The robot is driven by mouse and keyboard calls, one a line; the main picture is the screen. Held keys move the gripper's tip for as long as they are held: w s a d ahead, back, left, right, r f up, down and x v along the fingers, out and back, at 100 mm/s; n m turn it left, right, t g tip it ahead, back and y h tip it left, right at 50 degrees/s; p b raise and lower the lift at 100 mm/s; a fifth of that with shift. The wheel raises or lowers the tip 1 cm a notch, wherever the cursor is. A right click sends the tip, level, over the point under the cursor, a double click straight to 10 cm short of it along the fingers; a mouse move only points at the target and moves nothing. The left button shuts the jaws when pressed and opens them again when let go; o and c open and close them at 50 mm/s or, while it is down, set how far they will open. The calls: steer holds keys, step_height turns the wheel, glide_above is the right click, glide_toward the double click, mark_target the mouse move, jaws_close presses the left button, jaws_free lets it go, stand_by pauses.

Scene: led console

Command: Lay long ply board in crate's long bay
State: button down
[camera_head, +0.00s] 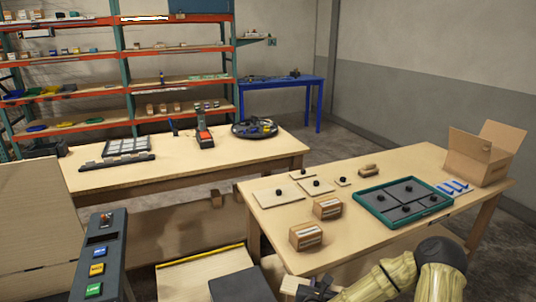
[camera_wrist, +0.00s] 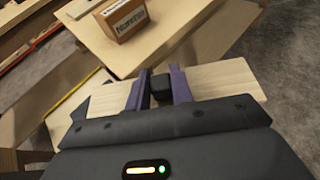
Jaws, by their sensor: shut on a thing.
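My gripper (camera_head: 318,290) is at the bottom of the head view, in front of the near edge of the right table (camera_head: 385,160). In the wrist view my gripper (camera_wrist: 160,88) is shut on the black knob of a long pale ply board (camera_wrist: 228,78). The board sticks out on both sides of the fingers and is off the table. In the head view only a pale end of it (camera_head: 290,285) shows; the arm hides the rest. The teal crate (camera_head: 372,212) lies on the right table, with dark grey bays and several black knobs in it. My gripper is apart from the crate, front left of it.
Smaller boards with knobs (camera_head: 268,197) and cardboard boxes (camera_head: 306,237) stand left of the crate. An open carton (camera_head: 470,160) and blue-and-white pieces (camera_head: 452,187) are to its right. A console with coloured buttons (camera_head: 100,250) stands at front left.

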steer(key=f+b, duration=0.2)
steer(key=f, duration=0.1)
steer(key=shift+s+a, duration=0.15)
steer(key=shift+a, duration=0.05)
steer(key=f, duration=0.1)
steer(key=f+b, duration=0.2)
steer(key=shift+s+d+f+y, duration=0.1)
steer(key=shift+d+f+y, duration=0.15)
steer(key=shift+y, duration=0.05)
steer(key=shift+r+n+p, duration=0.1)
steer(key=shift+n+p, duration=0.3)
steer(key=shift+p, duration=0.2)
steer(key=r+p, duration=0.1)
steer(key=p, duration=0.1)
steer(key=n+y+p, duration=0.1)
steer(key=p, duration=0.2)
steer(key=shift+s+d+r+y, duration=0.1)
steer(key=shift+s+r+y, duration=0.2)
steer(key=shift+s+r, duration=0.05)
steer(key=r+p, duration=0.1)
steer(key=p, duration=0.1)
steer(key=s+r+n+y+p, duration=0.1)
steer(key=p, duration=0.1)
steer(key=r+p, duration=0.1)
steer(key=p, duration=0.1)
steer(key=shift+s+a+r+n+t+y, duration=0.15)
steer(key=shift+a+n+t+y, duration=0.15)
steer(key=shift+t+y, duration=0.1)
